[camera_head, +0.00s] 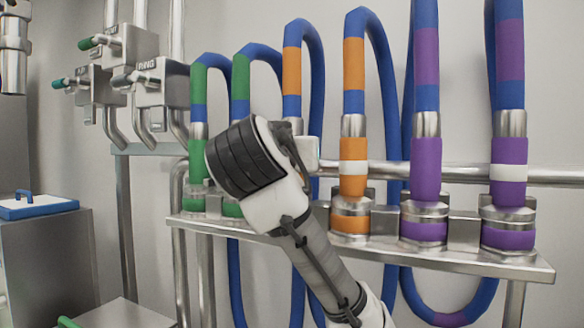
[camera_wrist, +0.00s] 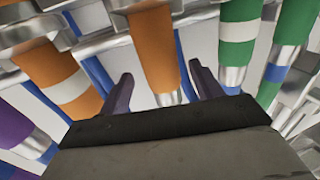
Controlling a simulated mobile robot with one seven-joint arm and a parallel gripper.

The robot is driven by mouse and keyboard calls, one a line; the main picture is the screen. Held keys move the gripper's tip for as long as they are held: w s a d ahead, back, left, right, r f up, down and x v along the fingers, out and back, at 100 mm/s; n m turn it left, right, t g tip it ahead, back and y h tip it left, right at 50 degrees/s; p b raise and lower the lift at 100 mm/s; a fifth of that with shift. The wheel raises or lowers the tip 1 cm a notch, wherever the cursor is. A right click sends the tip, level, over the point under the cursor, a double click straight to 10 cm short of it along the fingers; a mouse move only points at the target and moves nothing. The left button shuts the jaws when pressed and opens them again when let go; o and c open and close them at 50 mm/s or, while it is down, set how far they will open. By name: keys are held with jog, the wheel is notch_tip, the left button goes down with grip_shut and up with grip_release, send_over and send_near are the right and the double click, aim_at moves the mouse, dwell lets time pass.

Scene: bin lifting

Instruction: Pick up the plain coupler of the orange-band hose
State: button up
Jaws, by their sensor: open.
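The plain orange coupler (camera_wrist: 155,50) has no white ring and shows in the middle of the wrist view. My gripper (camera_wrist: 161,69) is open, with one dark finger to each side of this coupler; I cannot tell whether they touch it. In the head view its blue hose with an orange band (camera_head: 292,70) rises behind my arm, and my wrist hides the coupler and my fingers. The other orange coupler (camera_head: 352,178) has a white ring and stands to the right; it is at the left in the wrist view (camera_wrist: 45,65).
Purple couplers (camera_head: 426,168) stand to the right and green ones (camera_head: 196,160) to the left, along a metal shelf (camera_head: 470,262). A horizontal pipe (camera_head: 560,175) runs behind. Valves (camera_head: 160,82) are at upper left. A blue-handled item (camera_head: 38,207) lies on a steel cabinet.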

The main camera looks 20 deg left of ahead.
jog(key=w+p, duration=0.1)
jog(key=w, duration=0.1)
jog(key=w+r+p, duration=0.1)
jog(key=w, duration=0.1)
jog(key=shift+w+a+p, duration=0.2)
jog(key=shift+w+p, duration=0.05)
jog(key=shift+p, duration=0.1)
jog(key=shift+w+f, duration=0.15)
jog(key=shift+w, duration=0.25)
jog(key=c, duration=1.3)
